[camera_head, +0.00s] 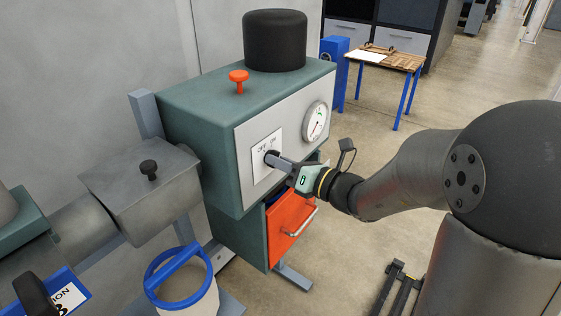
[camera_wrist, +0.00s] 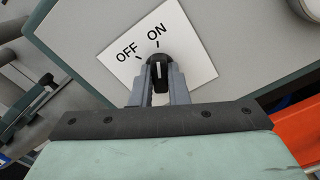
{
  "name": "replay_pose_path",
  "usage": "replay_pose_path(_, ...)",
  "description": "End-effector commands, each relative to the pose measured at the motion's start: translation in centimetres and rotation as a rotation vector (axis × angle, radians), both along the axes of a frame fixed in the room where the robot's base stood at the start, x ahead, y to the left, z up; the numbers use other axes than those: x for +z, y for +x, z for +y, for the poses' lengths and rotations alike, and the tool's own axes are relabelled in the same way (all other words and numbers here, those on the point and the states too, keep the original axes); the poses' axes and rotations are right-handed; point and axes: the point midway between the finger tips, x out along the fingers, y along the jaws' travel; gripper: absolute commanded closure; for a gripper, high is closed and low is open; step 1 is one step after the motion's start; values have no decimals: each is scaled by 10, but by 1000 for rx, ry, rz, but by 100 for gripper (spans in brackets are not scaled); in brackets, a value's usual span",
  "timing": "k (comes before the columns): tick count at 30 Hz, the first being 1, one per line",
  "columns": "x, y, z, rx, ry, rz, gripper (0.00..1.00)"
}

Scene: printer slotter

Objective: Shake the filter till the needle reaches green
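The filter machine (camera_head: 200,112) is a teal box with a grey front panel. A white plate (camera_head: 262,158) marked OFF and ON carries a black knob (camera_wrist: 159,66). In the wrist view the knob's white line points up, about toward the ON mark. My gripper (camera_wrist: 160,82) has a finger on each side of the knob and appears closed on it. The round white gauge (camera_head: 316,122) is on the same panel, right of the knob; its dark needle shows, but its reading and any green zone are too small to tell.
A red button (camera_head: 238,80) and a black cylinder (camera_head: 274,40) are on top of the machine. An orange drawer (camera_head: 290,226) with a handle is below. A blue-handled bucket (camera_head: 188,297) stands at front left. A small table (camera_head: 392,59) stands behind; the floor at right is open.

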Motion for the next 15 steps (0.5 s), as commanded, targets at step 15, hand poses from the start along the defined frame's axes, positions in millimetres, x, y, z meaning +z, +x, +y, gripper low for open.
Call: replay_pose_path(15, -5, 0, 0, 0, -103, -140, 100)
